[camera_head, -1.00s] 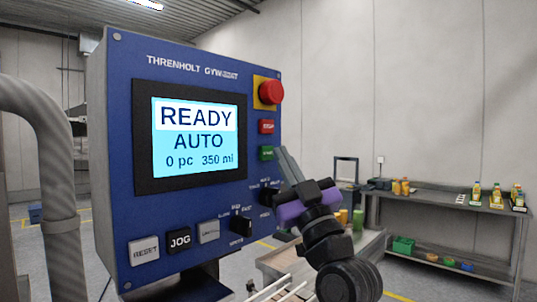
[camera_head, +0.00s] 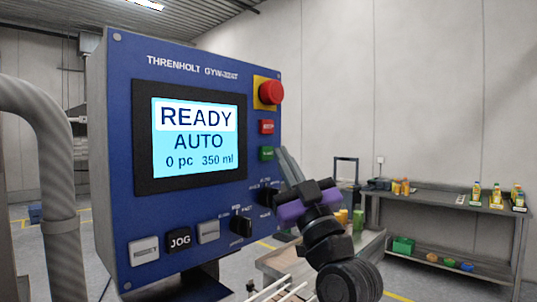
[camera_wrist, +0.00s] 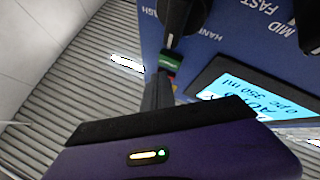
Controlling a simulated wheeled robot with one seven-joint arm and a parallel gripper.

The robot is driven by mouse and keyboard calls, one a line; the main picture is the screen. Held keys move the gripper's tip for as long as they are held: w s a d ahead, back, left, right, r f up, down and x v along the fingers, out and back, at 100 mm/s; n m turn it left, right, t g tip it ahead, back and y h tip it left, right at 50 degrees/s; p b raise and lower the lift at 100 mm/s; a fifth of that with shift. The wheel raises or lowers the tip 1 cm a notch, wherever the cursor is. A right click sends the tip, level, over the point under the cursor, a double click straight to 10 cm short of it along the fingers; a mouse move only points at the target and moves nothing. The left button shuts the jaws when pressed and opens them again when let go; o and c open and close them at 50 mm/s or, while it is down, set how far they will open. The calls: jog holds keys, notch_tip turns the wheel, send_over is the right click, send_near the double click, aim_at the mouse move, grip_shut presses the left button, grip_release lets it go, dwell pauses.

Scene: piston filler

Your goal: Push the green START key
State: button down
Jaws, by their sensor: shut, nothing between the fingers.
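The green START key (camera_head: 266,153) sits on the right side of the blue control panel (camera_head: 190,75), just below a red key. It also shows in the wrist view (camera_wrist: 168,62), directly beyond my fingertips. My gripper (camera_head: 284,152) is shut and empty, its fingertips just right of the green key in the head view. In the wrist view my gripper (camera_wrist: 160,82) points at the key, with its tips very close to it; I cannot tell whether they touch. The panel display (camera_head: 195,137) reads READY, AUTO, 0 pc, 350 ml.
A red emergency button (camera_head: 271,92) on a yellow plate and a red key (camera_head: 267,127) are above the green key. Black selector knobs (camera_head: 241,226) and a JOG key (camera_head: 179,240) are lower. A shelf table (camera_head: 440,205) with bottles stands at the right.

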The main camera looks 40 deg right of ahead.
jog(key=shift+w, duration=0.15)
dwell(0.7)
jog(key=shift+w, duration=0.25)
jog(key=shift+w, duration=0.45)
dwell(0.6)
jog(key=shift+s+b, duration=0.2)
jog(key=shift+b, duration=0.1)
jog(key=shift+s, duration=0.65)
jog(key=s, duration=0.5)
jog(key=shift+d, duration=0.1)
